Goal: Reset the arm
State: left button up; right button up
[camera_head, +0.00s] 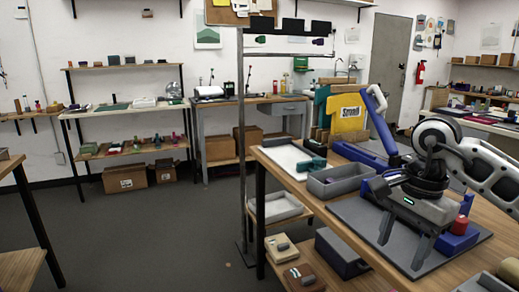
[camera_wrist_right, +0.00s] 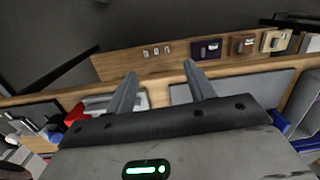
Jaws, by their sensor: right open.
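My right arm comes in from the right in the head view. Its gripper (camera_head: 403,242) hangs over the wooden workbench, above a grey mat (camera_head: 350,212). The two grey fingers are spread apart with nothing between them. In the right wrist view the same gripper (camera_wrist_right: 160,69) is open and empty, with the bench edge beyond its fingertips. I cannot tell how high the fingertips are above the mat. My left gripper is in neither view.
A red-capped item (camera_head: 467,204) is close beside my gripper. Open floor (camera_head: 165,235) lies left.

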jog(key=s+a+f+m+g+y, duration=0.25)
jog(key=a+y, duration=0.35)
jog(key=a, duration=0.4)
jog(key=s+a+f+m+g+y, duration=0.1)
jog(key=s+a+f+y, duration=0.3)
jog(key=a, duration=0.6)
jog(key=a+r+m+t+y, duration=0.5)
jog(key=m+t+y, duration=0.2)
jog(key=m+y, duration=0.6)
jog(key=w+d+f+m+t+h, duration=0.2)
jog(key=d+f+m+t+h, duration=0.4)
jog(key=m, duration=0.7)
jog(key=w+d+f+m+t+h, duration=0.25)
jog(key=f+m+t+h, duration=0.4)
jog(key=m, duration=0.75)
jog(key=s+d+f+m+g+h, duration=0.2)
jog(key=s+d+f+m+h, duration=0.1)
jog(key=s+f+m, duration=0.3)
jog(key=s+d+f+m+g+h, duration=0.3)
jog(key=s+f+m+h, duration=0.2)
jog(key=f, duration=0.5)
jog(key=shift+s+d+f+m+g, duration=0.15)
jog(key=shift+s+d+m+g, duration=0.15)
jog(key=shift+s+m, duration=0.85)
